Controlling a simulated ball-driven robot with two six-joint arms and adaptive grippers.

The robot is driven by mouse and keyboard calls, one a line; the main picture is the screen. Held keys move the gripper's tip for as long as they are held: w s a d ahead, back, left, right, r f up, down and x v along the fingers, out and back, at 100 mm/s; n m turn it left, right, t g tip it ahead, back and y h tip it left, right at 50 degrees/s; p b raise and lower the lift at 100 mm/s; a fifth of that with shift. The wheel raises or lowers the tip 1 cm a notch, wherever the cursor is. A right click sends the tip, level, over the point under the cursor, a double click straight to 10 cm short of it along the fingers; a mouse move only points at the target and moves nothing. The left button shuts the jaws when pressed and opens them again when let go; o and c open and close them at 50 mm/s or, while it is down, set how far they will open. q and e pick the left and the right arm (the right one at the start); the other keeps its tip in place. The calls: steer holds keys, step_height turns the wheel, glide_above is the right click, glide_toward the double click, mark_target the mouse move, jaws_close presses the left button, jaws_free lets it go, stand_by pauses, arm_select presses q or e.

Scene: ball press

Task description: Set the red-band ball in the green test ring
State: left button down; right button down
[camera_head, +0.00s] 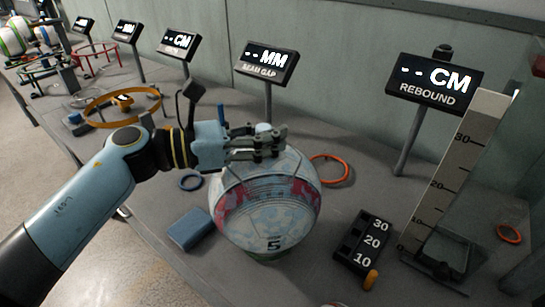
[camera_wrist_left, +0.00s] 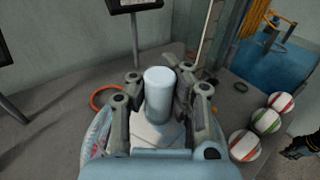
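The large pale ball (camera_head: 268,205) with reddish patches on its side and a 5 on its front is on the bench in the head view. A sliver of green (camera_head: 264,257) shows under it, probably the green test ring, mostly hidden. My left gripper (camera_head: 262,144) is level over the ball's top. Its fingers close around a pale upright knob (camera_head: 263,127), which also shows between the fingers in the left wrist view (camera_wrist_left: 160,88). A dark part at the lower right of the wrist view looks like my right gripper (camera_wrist_left: 302,147); its fingers are unclear.
An orange ring (camera_head: 329,170), a blue block (camera_head: 190,229) and a black numbered block (camera_head: 362,243) lie around the ball. A tall scale (camera_head: 455,175) and the rebound display (camera_head: 435,82) stand right. Banded balls (camera_wrist_left: 265,121) sit at the wrist view's right.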

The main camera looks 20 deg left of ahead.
mark_target(288, 151)
arm_select(q)
step_height(288, 151, down, 3)
steer(key=shift+f+b, duration=0.1)
steer(key=shift+b, duration=0.75)
steer(key=shift+f, duration=0.1)
steer(key=c, duration=1.5)
jaws_free()
steer(key=shift+o, duration=0.6)
